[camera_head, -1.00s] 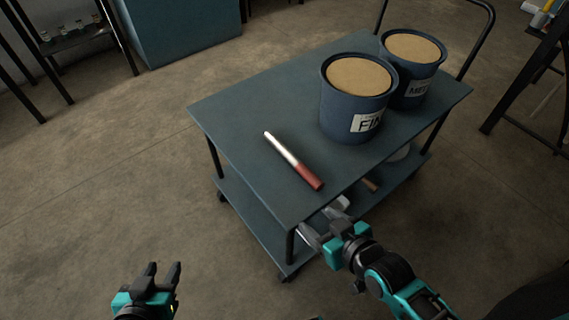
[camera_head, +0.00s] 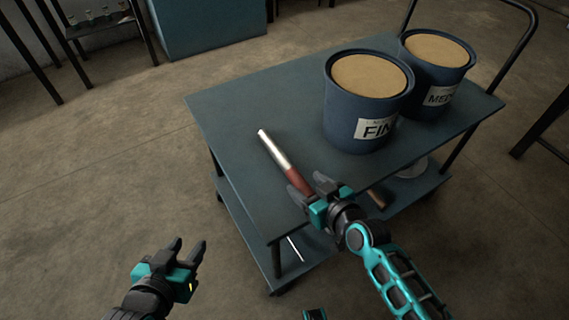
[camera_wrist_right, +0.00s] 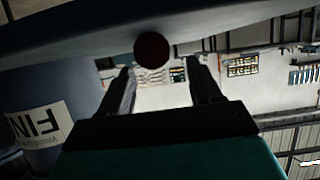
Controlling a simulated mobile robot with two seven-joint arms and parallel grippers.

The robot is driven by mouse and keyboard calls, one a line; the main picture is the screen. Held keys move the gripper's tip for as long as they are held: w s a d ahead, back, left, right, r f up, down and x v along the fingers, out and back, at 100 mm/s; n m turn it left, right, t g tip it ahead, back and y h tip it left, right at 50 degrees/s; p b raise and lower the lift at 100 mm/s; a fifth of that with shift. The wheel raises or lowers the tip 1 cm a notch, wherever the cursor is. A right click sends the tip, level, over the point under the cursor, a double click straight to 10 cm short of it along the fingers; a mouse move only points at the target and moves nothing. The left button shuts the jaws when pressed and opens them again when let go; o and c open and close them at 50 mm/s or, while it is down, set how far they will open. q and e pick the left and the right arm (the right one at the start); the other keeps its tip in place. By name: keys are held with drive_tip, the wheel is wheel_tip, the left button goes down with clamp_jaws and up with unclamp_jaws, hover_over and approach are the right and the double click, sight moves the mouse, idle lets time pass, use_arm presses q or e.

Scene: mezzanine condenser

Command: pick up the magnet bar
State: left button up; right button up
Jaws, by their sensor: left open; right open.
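The magnet bar (camera_head: 273,150), silver with a red handle, lies on the blue-grey cart top (camera_head: 225,110). My right gripper (camera_head: 305,187) is open at the red end, near the cart's front edge; in the head view it partly covers the handle. In the right wrist view, the round dark red end of the magnet bar (camera_wrist_right: 152,49) shows end-on, between and beyond the open fingers (camera_wrist_right: 161,76). I cannot tell whether they touch it. My left gripper (camera_head: 187,250) is open and empty, over the floor left of the cart.
A blue bucket labelled FIN (camera_head: 367,110) stands on the cart right of the bar; a second bucket (camera_head: 436,75) stands behind it. Small items lie on the lower shelf (camera_head: 415,185). The cart top left of the bar is clear. A black handle rises at the back right.

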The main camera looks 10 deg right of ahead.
sight(300, 178)
drive_tip(key=b+x, duration=0.1)
drive_tip(key=x, duration=0.3)
drive_tip(key=shift+d+f, duration=0.1)
drive_tip(key=shift+s, duration=0.1)
clamp_jaws()
idle(0.3)
